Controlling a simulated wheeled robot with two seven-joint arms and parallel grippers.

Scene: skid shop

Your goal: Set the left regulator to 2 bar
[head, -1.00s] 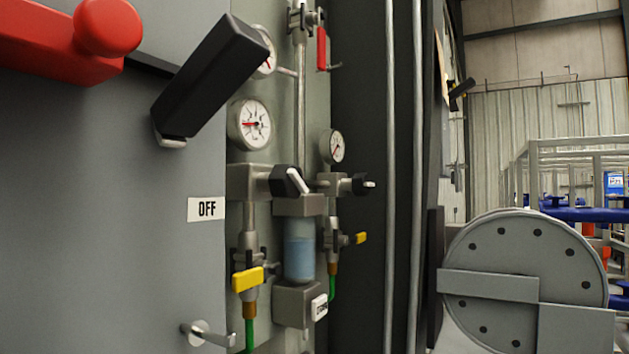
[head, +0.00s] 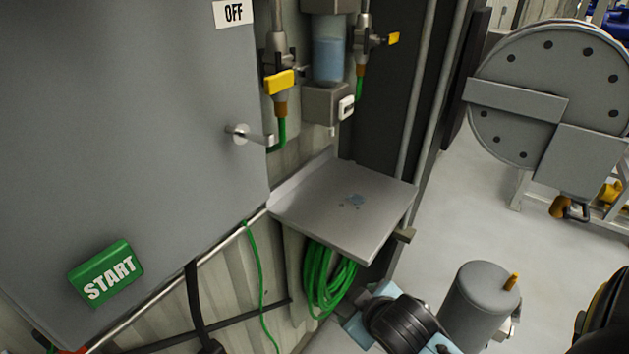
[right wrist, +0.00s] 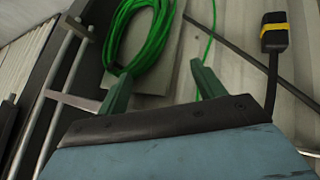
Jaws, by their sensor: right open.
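The left regulator, its knob and its gauge are above the top edge of the head view and not visible now. Below where they stood, the yellow valve handle (head: 279,82) on the left line and the filter bowl (head: 328,58) with blue liquid still show. My right gripper's green fingers (right wrist: 160,88) stand apart and empty in the right wrist view, with a coiled green hose (right wrist: 140,38) beyond them. In the head view, blue and black parts of my right arm show at the bottom; its fingers cannot be made out there. My left gripper is not in view.
A grey shelf (head: 345,205) juts out below the filter, with a green hose coil (head: 328,280) hanging under it. A grey cabinet (head: 120,130) with a green START button (head: 107,272) fills the left.

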